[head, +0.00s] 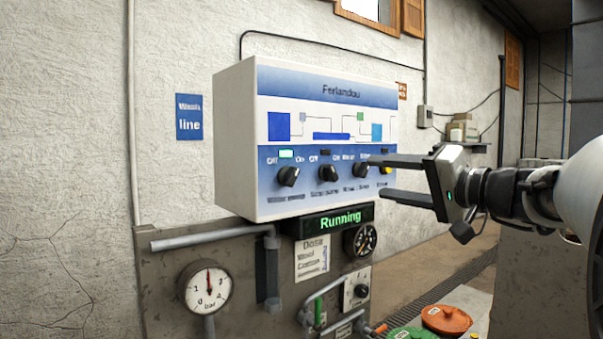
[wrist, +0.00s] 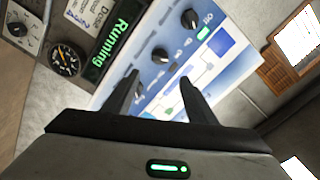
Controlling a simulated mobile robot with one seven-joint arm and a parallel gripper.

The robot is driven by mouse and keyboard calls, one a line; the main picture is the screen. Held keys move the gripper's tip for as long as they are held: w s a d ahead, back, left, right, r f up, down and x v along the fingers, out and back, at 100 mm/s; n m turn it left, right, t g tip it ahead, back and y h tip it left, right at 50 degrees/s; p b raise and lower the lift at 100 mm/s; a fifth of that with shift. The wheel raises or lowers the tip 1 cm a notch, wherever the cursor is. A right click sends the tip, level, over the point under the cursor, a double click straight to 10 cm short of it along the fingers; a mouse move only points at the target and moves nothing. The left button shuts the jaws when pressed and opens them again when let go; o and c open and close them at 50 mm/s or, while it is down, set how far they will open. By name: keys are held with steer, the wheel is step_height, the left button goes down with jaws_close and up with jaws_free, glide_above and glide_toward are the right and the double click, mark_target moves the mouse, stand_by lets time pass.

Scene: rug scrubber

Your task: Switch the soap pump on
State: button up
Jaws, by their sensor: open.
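The white and blue control box (head: 235,140) hangs on the wall with a row of dark knobs. The left knob (head: 288,176) has a lit green lamp above it. The second knob (head: 328,173), whose blurred label may read soap pump, has a dark lamp (head: 325,152) above it. My gripper (head: 377,177) is open and empty at the panel's right side; contact is unclear. In the wrist view, the second knob (wrist: 160,53) lies beyond my fingertips (wrist: 161,78).
Below the box are a green "Running" display (head: 340,220), a round black gauge (head: 360,239), a white pressure gauge (head: 205,287) and grey pipes (head: 215,238). Red (head: 446,319) and green (head: 412,333) lids are at the bottom right. Space before the panel's left part is clear.

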mark_target(336, 175)
steer(key=p+x, duration=0.2)
steer(key=x, duration=1.1)
steer(key=shift+w+a, duration=0.1)
steer(key=shift+w, duration=0.15)
steer(key=shift+c, duration=0.6)
steer(key=c, duration=1)
steer(key=shift+o, duration=0.2)
steer(key=shift+f+m, duration=0.1)
steer(key=shift+m, duration=0.2)
steer(key=shift+f+m+b, duration=0.1)
steer(key=shift+m+b, duration=0.4)
steer(key=shift+m, duration=0.5)
steer(key=m, duration=0.3)
steer(key=shift+m+b, duration=0.3)
steer(key=m, duration=0.5)
steer(key=shift+f+m+p, duration=0.1)
steer(key=shift+m+p, duration=0.2)
steer(key=shift+p, duration=0.05)
